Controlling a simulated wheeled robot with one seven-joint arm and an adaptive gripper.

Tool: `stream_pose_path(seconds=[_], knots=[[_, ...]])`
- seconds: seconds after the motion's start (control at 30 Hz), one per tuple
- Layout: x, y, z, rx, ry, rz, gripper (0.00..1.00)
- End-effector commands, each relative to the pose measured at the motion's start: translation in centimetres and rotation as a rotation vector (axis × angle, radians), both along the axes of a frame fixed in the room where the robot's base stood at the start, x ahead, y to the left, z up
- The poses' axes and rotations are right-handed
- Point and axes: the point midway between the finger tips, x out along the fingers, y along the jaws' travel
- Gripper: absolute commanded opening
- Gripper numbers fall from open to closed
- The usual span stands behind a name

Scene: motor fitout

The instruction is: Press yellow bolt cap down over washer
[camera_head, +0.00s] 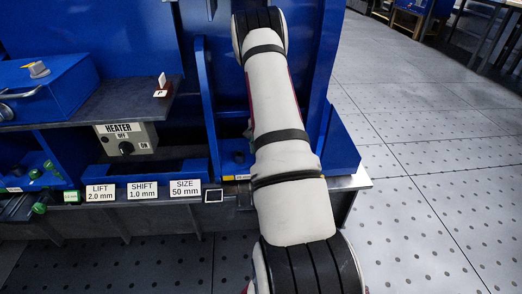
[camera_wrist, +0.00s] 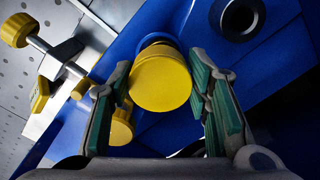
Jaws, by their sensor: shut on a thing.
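My gripper (camera_wrist: 160,76) has green-padded fingers on both sides of a round yellow cap (camera_wrist: 160,82) in the wrist view, and is shut on it. The cap's flat face is toward the camera, with a blue round part just behind its upper edge. Whether the cap touches that part, I cannot tell. A second yellow round piece (camera_wrist: 122,126) shows partly behind the left finger. I cannot make out a washer; the cap and fingers cover that spot. In the head view my own arm hides the gripper and cap.
A bolt with a yellow head (camera_wrist: 17,30) and other yellow pieces (camera_wrist: 40,95) lie at the left in the wrist view. A dark-holed ring (camera_wrist: 238,18) sits on the blue frame. In the head view, a heater box (camera_head: 126,138) and label plates (camera_head: 143,191) stand left; open floor lies right.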

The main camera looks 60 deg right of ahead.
Motion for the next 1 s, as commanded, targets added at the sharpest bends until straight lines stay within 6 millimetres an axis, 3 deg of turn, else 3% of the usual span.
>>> stream_pose_path(seconds=[1.0], knots=[[0.0,0.0,-2.3,0.0,0.0,0.0,0.26]])
